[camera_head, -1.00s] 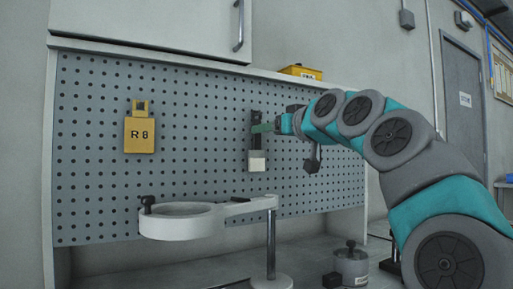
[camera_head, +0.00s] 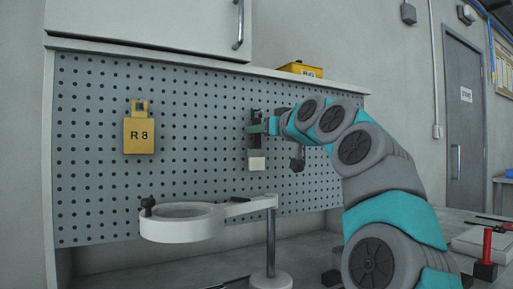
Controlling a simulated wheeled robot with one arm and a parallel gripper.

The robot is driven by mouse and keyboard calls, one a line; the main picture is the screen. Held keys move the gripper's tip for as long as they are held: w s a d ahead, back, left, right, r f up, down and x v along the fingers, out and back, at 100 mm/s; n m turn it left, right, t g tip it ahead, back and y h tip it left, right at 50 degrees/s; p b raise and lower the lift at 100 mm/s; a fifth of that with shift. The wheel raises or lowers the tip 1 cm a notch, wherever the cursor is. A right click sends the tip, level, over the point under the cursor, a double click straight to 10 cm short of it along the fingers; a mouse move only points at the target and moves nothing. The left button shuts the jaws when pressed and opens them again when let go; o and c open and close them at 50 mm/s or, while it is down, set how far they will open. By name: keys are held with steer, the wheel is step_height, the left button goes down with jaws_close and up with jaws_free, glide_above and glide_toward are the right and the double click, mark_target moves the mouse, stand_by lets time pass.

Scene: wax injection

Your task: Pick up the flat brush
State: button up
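The flat brush (camera_head: 257,162) hangs upright on the pegboard near the picture's middle. It has a dark upper part and a pale block-like lower end. My gripper (camera_head: 258,128) comes in from the right, with a teal finger across the brush's upper part. The finger overlaps the brush in this view. I cannot tell whether the fingers are around it, touching it or only in front of it. The gap between the fingertips is too small to see.
A yellow R8 tag (camera_head: 139,134) hangs left on the pegboard (camera_head: 90,190). A white ring stand (camera_head: 185,228) rises below the brush. A yellow box (camera_head: 300,70) sits on the ledge. A red-handled tool (camera_head: 487,246) stands at the right.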

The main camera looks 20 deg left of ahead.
jaws_close()
steer(key=shift+d+r, duration=0.1)
steer(key=shift+r, duration=0.25)
stand_by(0.5)
